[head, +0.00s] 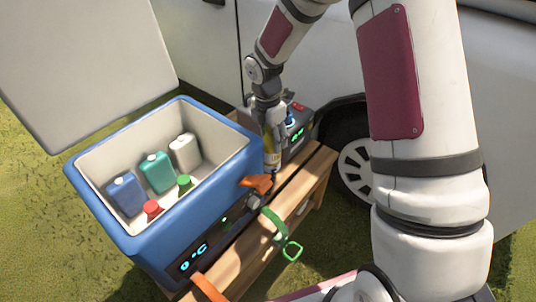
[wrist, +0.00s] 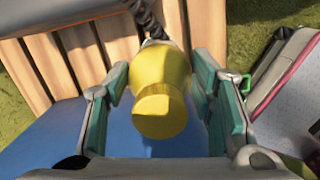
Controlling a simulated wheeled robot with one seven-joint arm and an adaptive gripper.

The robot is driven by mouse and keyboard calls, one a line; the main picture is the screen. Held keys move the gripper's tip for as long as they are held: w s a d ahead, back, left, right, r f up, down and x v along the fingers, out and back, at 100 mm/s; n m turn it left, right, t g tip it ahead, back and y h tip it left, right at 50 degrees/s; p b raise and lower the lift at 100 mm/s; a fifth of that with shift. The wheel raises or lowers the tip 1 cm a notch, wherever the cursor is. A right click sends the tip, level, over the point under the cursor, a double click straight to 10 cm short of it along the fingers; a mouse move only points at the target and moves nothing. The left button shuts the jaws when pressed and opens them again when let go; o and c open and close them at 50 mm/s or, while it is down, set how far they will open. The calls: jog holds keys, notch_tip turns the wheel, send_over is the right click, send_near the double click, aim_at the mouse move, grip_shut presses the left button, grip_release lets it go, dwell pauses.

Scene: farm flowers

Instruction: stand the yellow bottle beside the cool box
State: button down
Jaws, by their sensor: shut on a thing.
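The yellow bottle (wrist: 160,105) is between the green pads of my gripper (wrist: 162,80), which is shut on it. In the head view the bottle (head: 270,148) is partly hidden by my gripper (head: 270,125). It is about upright, just outside the right corner of the cool box. Whether its base touches the bench cannot be told. The blue cool box (head: 218,178) stands open on the wooden bench (head: 312,172). Its blue side also shows in the wrist view (wrist: 50,140).
The cool box holds blue (head: 126,194), teal (head: 157,172) and white (head: 185,152) containers, and red and green-capped ones. A dark device (head: 298,130) with a green display stands behind the bottle. A white vehicle (head: 215,50) stands behind.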

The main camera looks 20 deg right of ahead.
aim_at(272, 150)
jog(key=shift+f+b, duration=1.15)
jog(key=shift+f, duration=1.7)
jog(key=c, duration=0.7)
grip_release()
jog(key=shift+r, duration=0.1)
